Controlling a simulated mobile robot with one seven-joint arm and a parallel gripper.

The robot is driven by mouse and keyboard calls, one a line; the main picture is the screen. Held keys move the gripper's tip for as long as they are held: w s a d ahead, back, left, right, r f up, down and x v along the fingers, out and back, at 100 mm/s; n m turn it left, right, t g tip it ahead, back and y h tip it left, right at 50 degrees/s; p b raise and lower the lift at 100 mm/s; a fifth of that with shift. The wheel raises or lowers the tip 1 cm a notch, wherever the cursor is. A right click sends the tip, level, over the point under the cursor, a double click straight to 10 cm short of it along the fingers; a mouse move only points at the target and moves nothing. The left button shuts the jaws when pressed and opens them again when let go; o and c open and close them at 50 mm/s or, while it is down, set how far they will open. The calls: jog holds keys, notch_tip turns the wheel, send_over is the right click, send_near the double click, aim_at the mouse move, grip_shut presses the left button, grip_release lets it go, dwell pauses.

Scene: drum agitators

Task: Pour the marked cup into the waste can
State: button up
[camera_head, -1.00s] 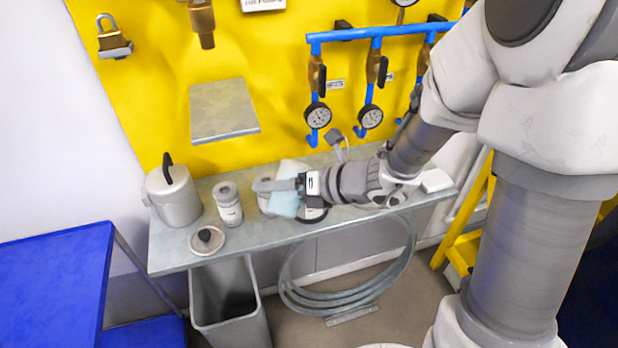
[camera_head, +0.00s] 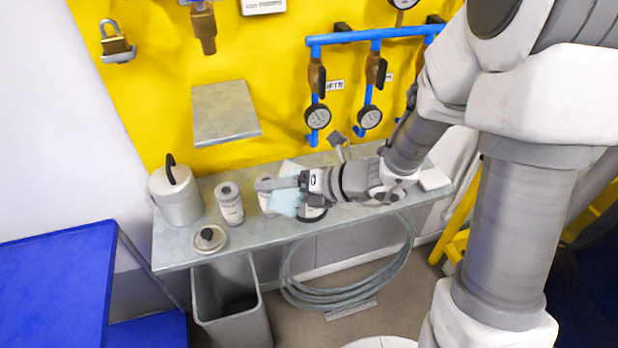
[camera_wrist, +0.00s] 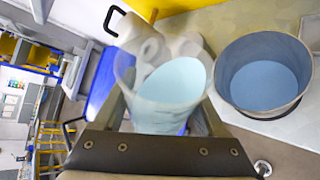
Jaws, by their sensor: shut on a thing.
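A translucent cup (camera_head: 290,202) with light blue contents is between the fingers of my gripper (camera_head: 270,184), above the metal bench. The wrist view shows the cup (camera_wrist: 160,85) close up, with the fingers shut on its two sides. It looks roughly upright; I cannot make out a mark on it. The waste can (camera_head: 238,325) is an open grey bin on the floor, below the bench's front edge. It is lower than the cup and to its left in the head view.
A metal pot (camera_wrist: 299,92) with blue contents stands beside the cup. A shelf (camera_head: 225,112) and blue pipes (camera_head: 365,37) are on the yellow wall.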

jog(key=shift+r+m+p, duration=0.3)
jog(key=shift+r+p, duration=0.05)
jog(key=shift+p, duration=0.45)
jog(key=shift+f+y, duration=0.3)
jog(key=shift+s+f+m+g+y, duration=0.1)
jog(key=shift+f+m+g+y, duration=0.2)
jog(key=shift+f+m+g, duration=0.4)
dwell(0.5)
jog(key=shift+f+m+y, duration=0.3)
jog(key=shift+f, duration=0.1)
dwell(1.5)
jog(key=shift+r+g+p, duration=0.3)
jog(key=shift+p, duration=0.2)
jog(key=shift+w+d+r+m+g+y+p, duration=0.15)
jog(key=shift+w+r+m+p, duration=0.25)
jog(key=shift+p, duration=0.7)
jog(key=shift+w+d+r+m+g+y+p, duration=0.1)
jog(key=shift+r+m+g+y+p, duration=0.1)
jog(key=shift+r+p, duration=0.65)
jog(key=shift+w+r+m+y+p, duration=0.2)
jog(key=shift+m+y+p, duration=0.3)
jog(key=shift+p, duration=1.25)
jog(key=shift+d+f+m+g, duration=0.1)
jog(key=shift+m+g, duration=0.2)
jog(key=shift+g, duration=0.05)
